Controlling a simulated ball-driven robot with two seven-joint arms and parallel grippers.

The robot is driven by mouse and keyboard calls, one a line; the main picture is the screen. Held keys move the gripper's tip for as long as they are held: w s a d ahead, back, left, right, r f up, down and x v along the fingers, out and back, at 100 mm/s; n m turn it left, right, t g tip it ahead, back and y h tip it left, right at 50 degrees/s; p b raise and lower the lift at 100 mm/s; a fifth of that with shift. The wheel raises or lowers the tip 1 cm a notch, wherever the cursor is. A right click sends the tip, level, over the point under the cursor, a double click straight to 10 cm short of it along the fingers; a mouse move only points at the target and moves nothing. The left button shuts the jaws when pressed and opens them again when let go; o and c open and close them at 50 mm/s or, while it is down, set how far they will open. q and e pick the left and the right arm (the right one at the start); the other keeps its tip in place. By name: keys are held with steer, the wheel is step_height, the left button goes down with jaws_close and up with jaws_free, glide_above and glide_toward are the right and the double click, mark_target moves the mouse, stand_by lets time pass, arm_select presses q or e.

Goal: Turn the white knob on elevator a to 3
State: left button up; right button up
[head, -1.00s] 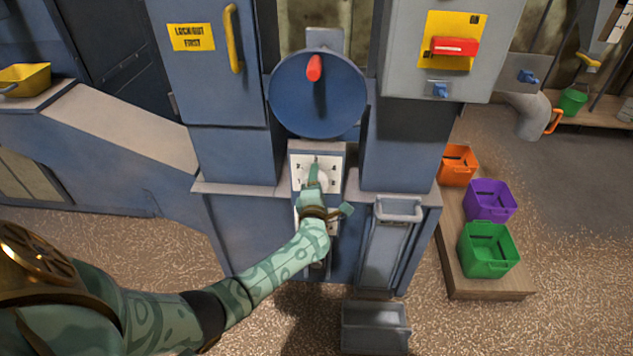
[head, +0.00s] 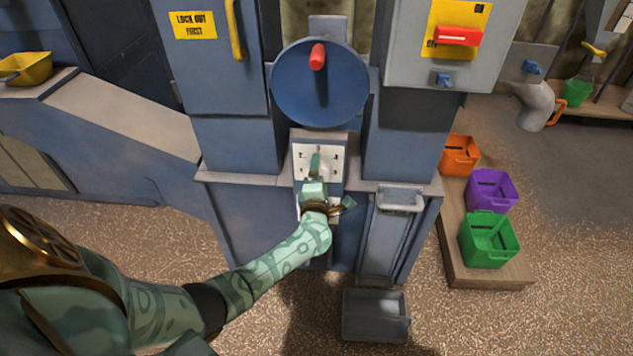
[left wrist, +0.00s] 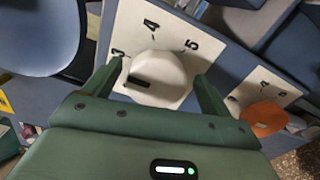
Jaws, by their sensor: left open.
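The white knob (left wrist: 158,78) sits on a white number plate (left wrist: 206,44) in the left wrist view, with 3, 4 and 5 legible around it. A dark mark on the knob's face lies on its left side, towards the 3. My left gripper (left wrist: 157,80) is open, with one finger on either side of the knob; whether they touch it I cannot tell. In the head view my left gripper (head: 315,162) stands in front of the plate (head: 333,152) below the blue disc, hiding much of the knob. My right gripper is not in view.
An orange knob (left wrist: 264,118) on a second plate is close by, to the right in the left wrist view. The blue disc (head: 346,90) with a red grip juts out above. A grey tray (head: 376,318) lies below; orange, purple and green bins (head: 489,240) stand at right.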

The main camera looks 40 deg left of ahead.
arm_select(q)
steer(key=p+v, duration=0.4)
steer(key=v, duration=1.1)
steer(key=shift+d, duration=0.15)
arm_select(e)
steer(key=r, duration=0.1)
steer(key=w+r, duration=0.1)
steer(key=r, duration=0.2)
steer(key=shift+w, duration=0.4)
